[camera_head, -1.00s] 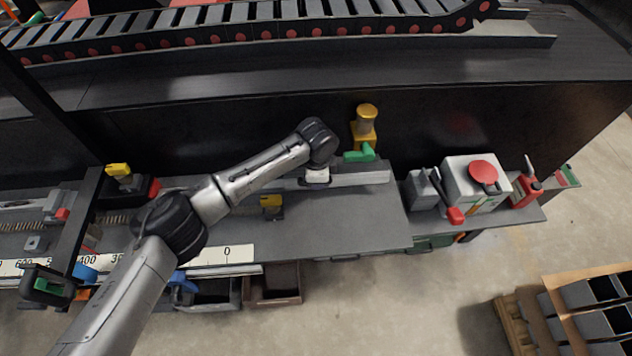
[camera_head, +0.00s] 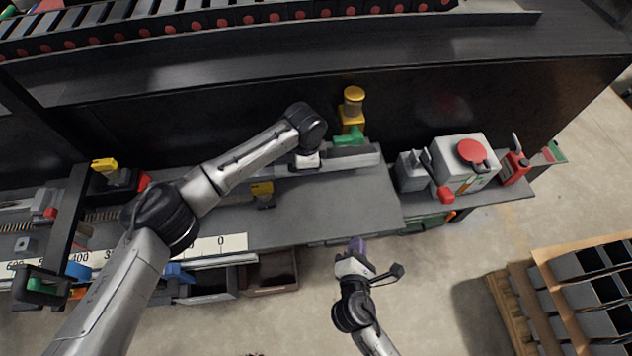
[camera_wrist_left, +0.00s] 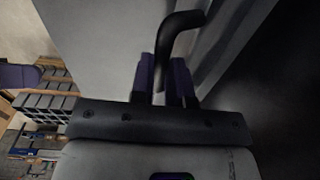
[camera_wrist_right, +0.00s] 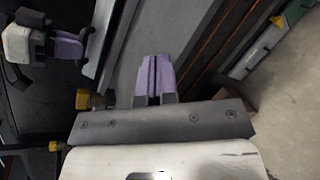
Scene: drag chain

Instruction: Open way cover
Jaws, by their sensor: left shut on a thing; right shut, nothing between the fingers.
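A flat grey plate, which looks like the way cover (camera_head: 335,205), lies along the bench in the head view. In the left wrist view, my left gripper (camera_wrist_left: 162,72) is shut on a black bent handle (camera_wrist_left: 180,28), with one purple finger on each side. In the head view its fingers are hidden behind the wrist, near the plate's back edge. My right gripper (camera_head: 357,245) is in front of the plate's front right edge, apart from it. In the right wrist view its purple fingers (camera_wrist_right: 154,75) are together and empty.
A yellow-topped post (camera_head: 352,108) and a green part (camera_head: 348,137) stand behind the plate. A white box with a red button (camera_head: 472,151) and a red can (camera_head: 514,168) are to the right. Open bins (camera_head: 270,272) sit below the bench front.

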